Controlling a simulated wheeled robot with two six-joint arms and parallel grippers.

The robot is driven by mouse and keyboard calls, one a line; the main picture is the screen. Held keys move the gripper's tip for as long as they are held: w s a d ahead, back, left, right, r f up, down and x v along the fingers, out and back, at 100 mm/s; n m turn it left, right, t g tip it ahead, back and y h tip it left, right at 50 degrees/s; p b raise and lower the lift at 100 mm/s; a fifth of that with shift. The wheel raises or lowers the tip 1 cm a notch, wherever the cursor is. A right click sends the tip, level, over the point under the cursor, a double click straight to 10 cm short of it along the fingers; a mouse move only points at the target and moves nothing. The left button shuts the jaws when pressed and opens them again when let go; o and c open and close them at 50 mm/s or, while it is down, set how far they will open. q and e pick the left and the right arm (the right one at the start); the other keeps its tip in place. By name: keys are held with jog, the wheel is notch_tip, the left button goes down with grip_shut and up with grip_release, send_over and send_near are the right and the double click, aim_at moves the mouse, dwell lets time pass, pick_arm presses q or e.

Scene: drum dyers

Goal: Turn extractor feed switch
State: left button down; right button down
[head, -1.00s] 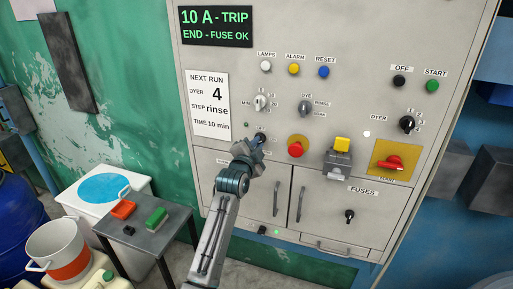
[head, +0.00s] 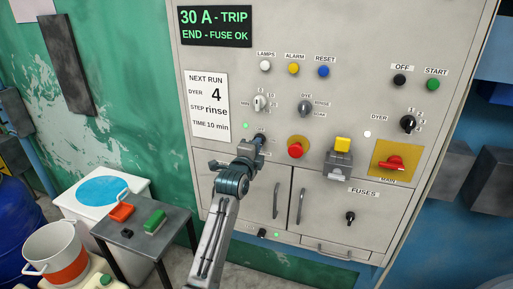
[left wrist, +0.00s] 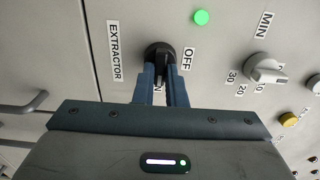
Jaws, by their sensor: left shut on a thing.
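The extractor feed switch (left wrist: 160,58) is a black rotary knob on the grey panel, between the labels EXTRACTOR and OFF in the left wrist view. My left gripper (left wrist: 160,85) is shut on this knob, one finger on each side. Part of an ON label shows between the fingers. In the head view my left gripper (head: 255,142) covers most of the switch. A small green lamp (left wrist: 201,17) beside the switch is lit; it also shows in the head view (head: 246,126). My right gripper is not in view.
The cabinet display (head: 215,27) reads "30 A - TRIP" and "END - FUSE OK". A red button (head: 295,150), a yellow-topped switch (head: 342,145) and a red main switch (head: 390,163) are to the right. A small table (head: 165,235) stands lower left.

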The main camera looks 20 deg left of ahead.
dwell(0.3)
pick_arm(q)
jog(key=c, duration=1.5)
grip_release()
jog(key=s+b, duration=0.1)
jog(key=s, duration=0.2)
jog(key=s+b, duration=0.2)
jog(key=s, duration=0.2)
jog(key=s+b, duration=0.1)
jog(key=s, duration=0.2)
jog(key=shift+s+a, duration=0.25)
jog(key=shift+s, duration=0.15)
jog(key=shift+f, duration=0.15)
